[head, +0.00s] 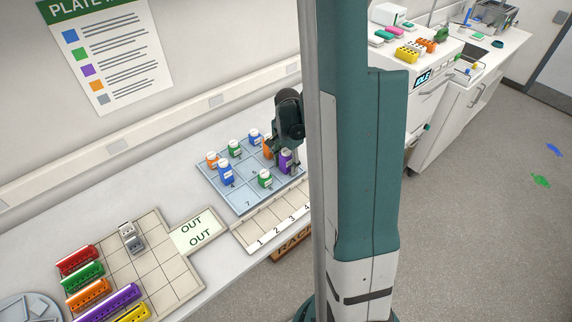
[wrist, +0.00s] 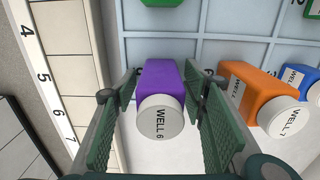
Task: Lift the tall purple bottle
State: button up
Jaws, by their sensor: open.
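The purple bottle (wrist: 160,84) has a white cap marked "WELL 6" and stands in the middle of the wrist view. My gripper (wrist: 158,110) is open, with one green padded finger on each side of the bottle. I cannot tell whether either finger touches it. In the head view the purple bottle (head: 286,162) stands on the blue gridded tray (head: 240,200), near its right side. My gripper (head: 287,150) is over it there and hides part of it.
An orange bottle (wrist: 255,95) stands close to the right finger. A green bottle (head: 265,179) and a blue bottle (head: 225,172) stand on the same tray with several others. A numbered white strip (head: 262,233) runs along the tray's front edge.

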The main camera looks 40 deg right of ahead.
jog(key=shift+c, duration=0.7)
jog(key=c, duration=0.9)
jog(key=shift+o, duration=0.2)
jog(key=shift+r, duration=0.2)
jog(key=shift+r, duration=4.85)
